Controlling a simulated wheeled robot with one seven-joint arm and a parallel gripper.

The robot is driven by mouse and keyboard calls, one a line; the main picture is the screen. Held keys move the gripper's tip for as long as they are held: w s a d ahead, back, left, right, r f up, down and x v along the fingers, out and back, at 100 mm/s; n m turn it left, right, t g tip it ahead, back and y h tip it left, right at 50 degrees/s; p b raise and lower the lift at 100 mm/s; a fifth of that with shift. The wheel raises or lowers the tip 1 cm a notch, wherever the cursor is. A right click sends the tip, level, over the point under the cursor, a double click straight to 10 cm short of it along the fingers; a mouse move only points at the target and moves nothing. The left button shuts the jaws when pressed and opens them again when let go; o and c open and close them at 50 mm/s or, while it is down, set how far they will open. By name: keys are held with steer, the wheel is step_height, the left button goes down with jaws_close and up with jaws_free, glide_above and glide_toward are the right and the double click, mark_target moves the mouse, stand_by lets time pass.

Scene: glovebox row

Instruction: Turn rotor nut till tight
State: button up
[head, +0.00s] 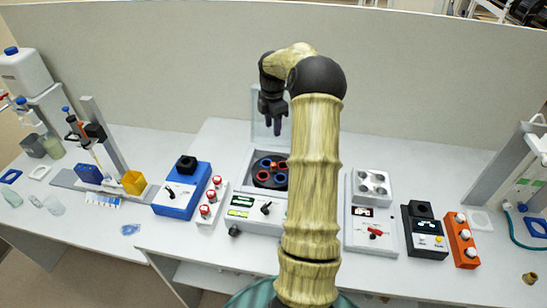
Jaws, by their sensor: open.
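The centrifuge (255,205) stands at the middle of the bench with its lid (262,108) raised. Its dark round rotor (262,181) shows inside, with several blue and red rings on it. The rotor nut is too small to make out. My gripper (274,126) is above and behind the rotor, pointing down in front of the raised lid, apart from the rotor. It is open, and I see nothing held in it. My arm hides the right part of the centrifuge.
A blue device (181,195) and a white strip with red knobs (211,197) stand left of the centrifuge. A white block heater (371,225), a black device (424,231) and an orange box (462,240) stand to its right. A grey partition (430,90) closes off the back.

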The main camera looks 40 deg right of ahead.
mark_target(273, 164)
steer(key=shift+d+f, duration=0.1)
stand_by(0.3)
step_height(273, 164, down, 17)
steer(key=p, duration=0.5)
steer(key=shift+f, duration=0.1)
jaws_close()
